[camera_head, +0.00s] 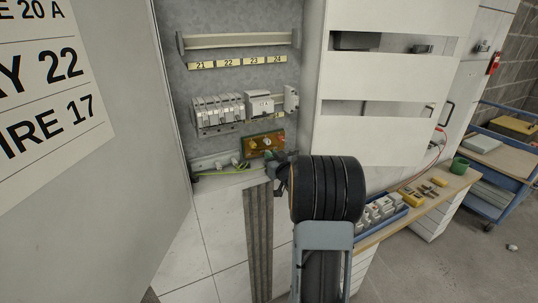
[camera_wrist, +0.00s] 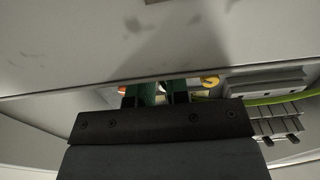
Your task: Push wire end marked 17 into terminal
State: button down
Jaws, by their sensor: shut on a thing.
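A yellow-green wire (camera_head: 222,173) lies along the cabinet's lower edge and runs right towards my gripper (camera_head: 277,165). A brown terminal plate (camera_head: 263,145) with brass and pale fittings is just above and left of my gripper. A yellow part (camera_wrist: 209,82) shows just beyond the fingers. I cannot tell whether the wire end touches a terminal.
Breakers (camera_head: 218,112) sit on a rail above, under labels 21 to 24 (camera_head: 238,62). An open door at left carries a sign (camera_head: 45,75) reading "WIRE 17". A white cabinet (camera_head: 380,90) stands at right, above a workbench (camera_head: 415,205) with parts. A blue cart (camera_head: 510,165) is farther right.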

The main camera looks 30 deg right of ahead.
jog(key=shift+w, duration=0.35)
dwell(0.3)
jog(key=c, duration=1)
grip_release()
jog(key=shift+c, duration=0.2)
jog(key=s+a, duration=0.1)
jog(key=s, duration=1.2)
jog(key=shift+s+a, duration=0.35)
